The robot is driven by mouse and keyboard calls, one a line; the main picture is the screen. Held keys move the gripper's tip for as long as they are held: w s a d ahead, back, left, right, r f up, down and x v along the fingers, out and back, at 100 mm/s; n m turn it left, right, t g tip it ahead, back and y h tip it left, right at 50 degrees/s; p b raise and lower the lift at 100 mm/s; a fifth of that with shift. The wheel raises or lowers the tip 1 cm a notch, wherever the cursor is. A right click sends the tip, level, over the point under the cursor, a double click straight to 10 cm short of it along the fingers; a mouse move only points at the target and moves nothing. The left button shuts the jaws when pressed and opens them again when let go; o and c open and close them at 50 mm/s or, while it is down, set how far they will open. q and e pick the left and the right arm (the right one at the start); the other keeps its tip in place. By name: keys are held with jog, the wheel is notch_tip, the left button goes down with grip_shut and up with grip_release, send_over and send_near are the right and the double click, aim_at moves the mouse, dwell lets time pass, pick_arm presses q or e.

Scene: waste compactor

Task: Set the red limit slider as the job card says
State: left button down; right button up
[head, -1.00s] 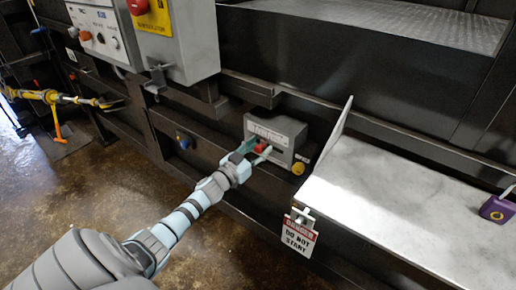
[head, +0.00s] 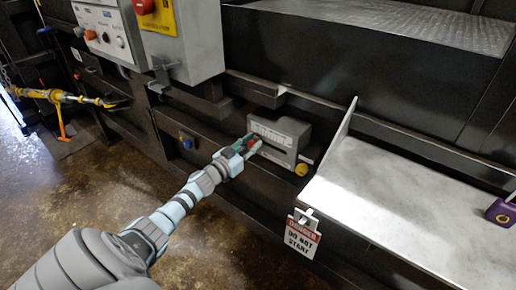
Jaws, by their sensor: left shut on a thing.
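The grey slider box (head: 290,133) is fixed on the dark machine front, with a pale scale strip along its upper edge and a dark slot below it. The red limit slider (head: 251,143) is near the left end of the slot, largely covered by my left gripper (head: 250,145). That gripper is shut on the slider; its arm comes from the lower left. The scale's marks are too small to read. I cannot make out a job card. My right gripper is not in view.
A yellow knob (head: 301,169) sits at the box's lower right. A blue button (head: 185,141) is to the left. A white ledge (head: 400,210) with a raised side plate is to the right, with a purple padlock (head: 501,211). A "do not start" tag (head: 302,234) hangs at its front.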

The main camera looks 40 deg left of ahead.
pick_arm(q)
jog(key=shift+r, duration=0.1)
jog(key=c, duration=1.8)
grip_release()
jog(key=shift+a, duration=0.1)
jog(key=o, duration=0.4)
jog(key=shift+a, duration=0.2)
jog(key=shift+o, duration=0.2)
jog(key=shift+d, duration=0.1)
jog(key=shift+s, duration=0.3)
jog(key=s, duration=1.1)
jog(key=shift+s, duration=0.25)
jog(key=shift+f, duration=0.25)
